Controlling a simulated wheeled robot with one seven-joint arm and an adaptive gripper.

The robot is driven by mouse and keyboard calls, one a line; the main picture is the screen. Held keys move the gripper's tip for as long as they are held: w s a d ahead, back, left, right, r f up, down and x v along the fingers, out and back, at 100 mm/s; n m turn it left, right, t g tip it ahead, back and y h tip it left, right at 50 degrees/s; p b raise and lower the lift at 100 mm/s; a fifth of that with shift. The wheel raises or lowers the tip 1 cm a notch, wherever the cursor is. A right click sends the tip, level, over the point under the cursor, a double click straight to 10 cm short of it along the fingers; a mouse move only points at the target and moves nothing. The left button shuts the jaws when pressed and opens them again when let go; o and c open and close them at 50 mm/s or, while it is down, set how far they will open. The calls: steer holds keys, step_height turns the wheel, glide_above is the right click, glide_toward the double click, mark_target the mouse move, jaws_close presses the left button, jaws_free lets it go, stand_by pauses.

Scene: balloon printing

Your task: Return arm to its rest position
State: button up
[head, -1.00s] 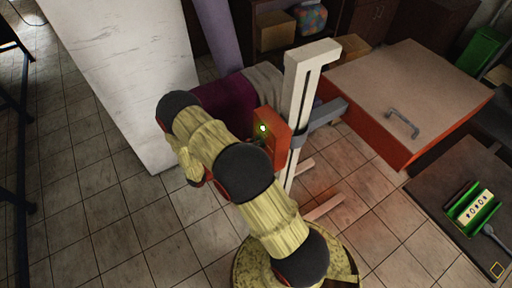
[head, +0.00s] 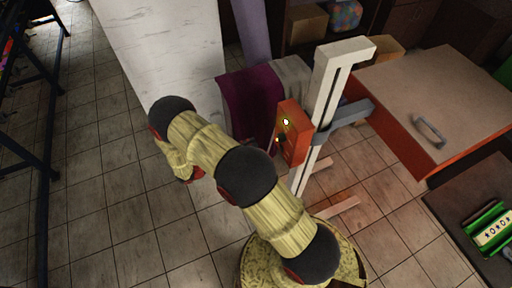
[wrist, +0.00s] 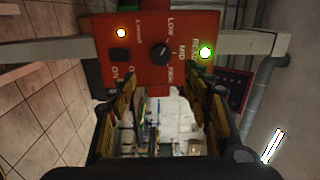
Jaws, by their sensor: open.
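My arm (head: 275,215), pale yellow with black joints, reaches up and left across the head view and is bent. A red control box (wrist: 150,52) with a black dial and lit lamps shows beyond the fingertips. The same box (head: 293,132) is mounted on a pale upright stand in the head view. I cannot tell the exact gap between fingers and box.
The white stand (head: 325,95) rises just right of my arm. A red-sided table (head: 440,90) with a grey handle is at the right. A green holder with a lettered strip (head: 493,232) lies on a dark surface at lower right. Open tiled floor (head: 90,220) is at left.

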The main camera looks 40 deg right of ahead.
stand_by(0.6)
steer(key=s+a+f+m+g+y, duration=0.1)
steer(key=s+f+m+g+y, duration=0.2)
steer(key=s+m, duration=0.4)
steer(key=s+a+r+m+y+b, duration=0.2)
steer(key=s+a+r+m+y, duration=0.25)
steer(key=m, duration=0.65)
steer(key=s+a+r+m+t+y+b, duration=0.1)
steer(key=a+r+m+t+y+b, duration=0.5)
steer(key=a+r+m+y, duration=0.55)
steer(key=s+d+r+m+t+h+b, duration=0.1)
steer(key=s+r+m+t+b, duration=0.3)
steer(key=r+t+b, duration=0.2)
steer(key=shift+s+d+r+t+b, duration=0.3)
steer(key=shift+r+b, duration=0.35)
steer(key=shift+r, duration=0.3)
